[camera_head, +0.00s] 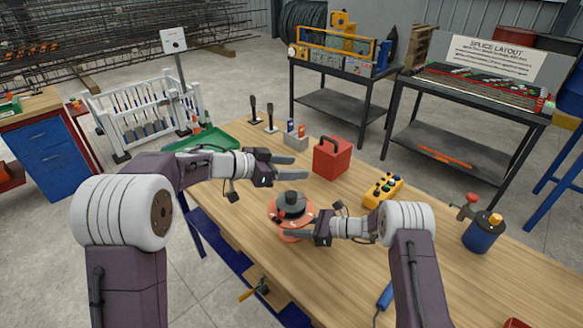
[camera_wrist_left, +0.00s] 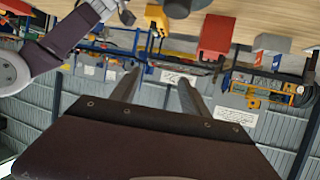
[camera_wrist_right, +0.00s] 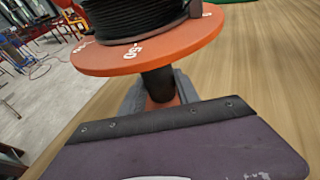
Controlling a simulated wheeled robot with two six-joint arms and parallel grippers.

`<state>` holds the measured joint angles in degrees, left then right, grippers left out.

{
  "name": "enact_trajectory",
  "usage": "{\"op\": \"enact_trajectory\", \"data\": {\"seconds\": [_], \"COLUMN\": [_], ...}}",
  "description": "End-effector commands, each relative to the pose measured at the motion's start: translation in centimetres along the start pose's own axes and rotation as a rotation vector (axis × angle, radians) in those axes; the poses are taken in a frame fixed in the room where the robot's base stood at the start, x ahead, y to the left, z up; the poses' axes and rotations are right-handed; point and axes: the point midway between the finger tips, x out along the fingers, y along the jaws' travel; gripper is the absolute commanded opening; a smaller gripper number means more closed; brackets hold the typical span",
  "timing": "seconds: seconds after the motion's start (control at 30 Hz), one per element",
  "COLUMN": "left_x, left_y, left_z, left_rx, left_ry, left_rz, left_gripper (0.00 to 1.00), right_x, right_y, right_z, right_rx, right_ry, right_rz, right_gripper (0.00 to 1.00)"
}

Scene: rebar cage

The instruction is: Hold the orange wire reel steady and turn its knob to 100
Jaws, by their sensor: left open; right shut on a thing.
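The orange wire reel (camera_head: 277,212) stands upright on the wooden bench, with a black knob (camera_head: 291,198) on top. In the right wrist view its orange flange (camera_wrist_right: 110,60) carries white marks, "50" among them, below a black ribbed part (camera_wrist_right: 135,15). My right gripper (camera_head: 287,234) is shut on the reel's dark stem (camera_wrist_right: 158,82) under the flange. My left gripper (camera_head: 292,167) is open and empty, above and behind the reel; its spread fingers also show in the left wrist view (camera_wrist_left: 157,88). The knob's setting cannot be read.
A red box (camera_head: 332,158) stands behind the reel. A yellow button box (camera_head: 382,190) is to the right, and a blue canister (camera_head: 482,232) farther right. Grey and dark holders (camera_head: 294,136) and a green tray (camera_head: 205,138) are at the back. The bench front right is mostly clear.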

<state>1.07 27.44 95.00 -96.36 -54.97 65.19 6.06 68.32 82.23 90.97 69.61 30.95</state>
Motion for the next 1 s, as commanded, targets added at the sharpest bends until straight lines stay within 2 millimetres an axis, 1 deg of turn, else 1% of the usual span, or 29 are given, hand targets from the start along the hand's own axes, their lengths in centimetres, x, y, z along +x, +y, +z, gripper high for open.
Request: {"op": "enact_trajectory", "data": {"seconds": [0.27, 0.37, 0.4, 0.47, 0.53, 0.57, 0.6, 0.63, 0.7, 0.73, 0.8, 0.87, 0.9, 0.97, 1.0], "left_x": [-0.1, -0.1, -0.1, -0.3, -1.1, -1.8, -2.9, -3.9, -5.9, -6.6, -8.1, -9.1, -9.6, -10.3, -10.5], "left_y": [0.0, -0.1, -0.8, -3.0, -6.4, -8.0, -10.1, -11.4, -13.4, -13.8, -14.1, -13.5, -12.7, -11.0, -9.4], "left_z": [-0.2, -0.2, 0.2, 1.1, 3.0, 4.2, 5.8, 7.0, 9.4, 10.2, 11.8, 12.7, 13.0, 12.9, 12.6], "left_rx": [0.0, -0.031, -0.073, -0.157, -0.293, -0.358, -0.445, -0.509, -0.636, -0.681, -0.766, -0.813, -0.831, -0.835, -0.822], "left_ry": [-0.001, -0.003, -0.015, -0.044, -0.083, -0.099, -0.117, -0.127, -0.141, -0.142, -0.138, -0.124, -0.111, -0.081, -0.056], "left_rz": [0.0, -0.005, -0.035, -0.128, -0.291, -0.374, -0.49, -0.579, -0.772, -0.849, -1.023, -1.164, -1.251, -1.372, -1.443], "left_gripper": [0.54, 0.54, 0.54, 0.54, 0.54, 0.54, 0.54, 0.54, 0.54, 0.54, 0.54, 0.54, 0.54, 0.54, 0.54], "right_x": [0.1, 0.1, 0.1, 0.1, 0.1, 0.1, 0.1, 0.1, 0.1, 0.1, 0.1, 0.1, 0.1, 0.1, 0.1], "right_y": [0.2, 0.2, 0.2, 0.2, 0.2, 0.2, 0.2, 0.2, 0.2, 0.2, 0.2, 0.2, 0.2, 0.2, 0.2], "right_z": [-0.1, -0.1, -0.1, -0.1, -0.1, -0.1, -0.1, -0.1, -0.1, -0.1, -0.1, -0.1, -0.1, -0.1, -0.1], "right_rx": [0.003, 0.003, 0.003, 0.003, 0.003, 0.003, 0.003, 0.003, 0.003, 0.003, 0.003, 0.003, 0.003, 0.003, 0.003], "right_ry": [0.002, 0.002, 0.002, 0.002, 0.002, 0.002, 0.002, 0.002, 0.002, 0.002, 0.002, 0.002, 0.002, 0.002, 0.002], "right_rz": [0.005, 0.005, 0.005, 0.005, 0.005, 0.005, 0.005, 0.005, 0.005, 0.005, 0.005, 0.005, 0.005, 0.005, 0.005], "right_gripper": [0.15, 0.15, 0.15, 0.15, 0.15, 0.15, 0.15, 0.15, 0.15, 0.15, 0.15, 0.15, 0.15, 0.15, 0.15]}}
